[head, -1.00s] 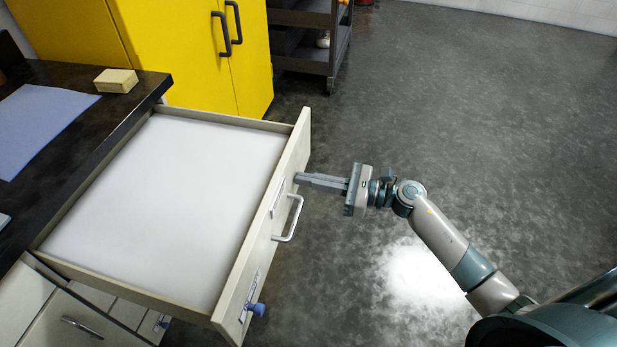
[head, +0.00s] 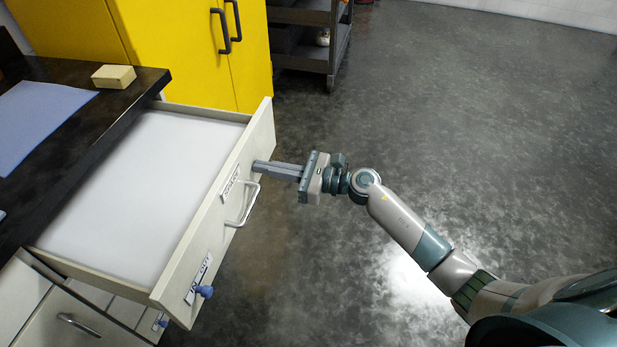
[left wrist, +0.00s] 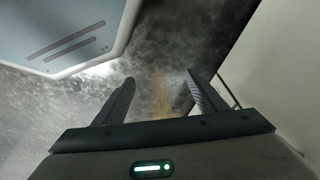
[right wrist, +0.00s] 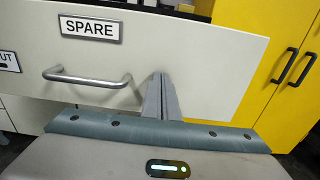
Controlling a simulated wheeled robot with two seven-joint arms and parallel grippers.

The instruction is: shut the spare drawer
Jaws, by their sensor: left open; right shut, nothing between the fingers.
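The spare drawer (head: 215,215) stands partly out of the bench in the head view, its inside white and empty. Its front has a bar handle (head: 243,207), and the right wrist view shows its SPARE label (right wrist: 91,29). My right gripper (head: 255,167) is shut and empty. Its fingertips (right wrist: 158,78) are at the drawer front, to the right of the handle in the right wrist view, and seem to touch it. My left gripper (left wrist: 158,90) is open and empty, seen only in the left wrist view, with a pale panel beside it.
A dark worktop (head: 60,200) holds a blue mat (head: 38,122) and a tan block (head: 113,76). A blue knob (head: 204,291) sits by the IN/OUT label on the drawer front. A yellow cabinet (head: 180,50) stands behind. Floor at the right is clear.

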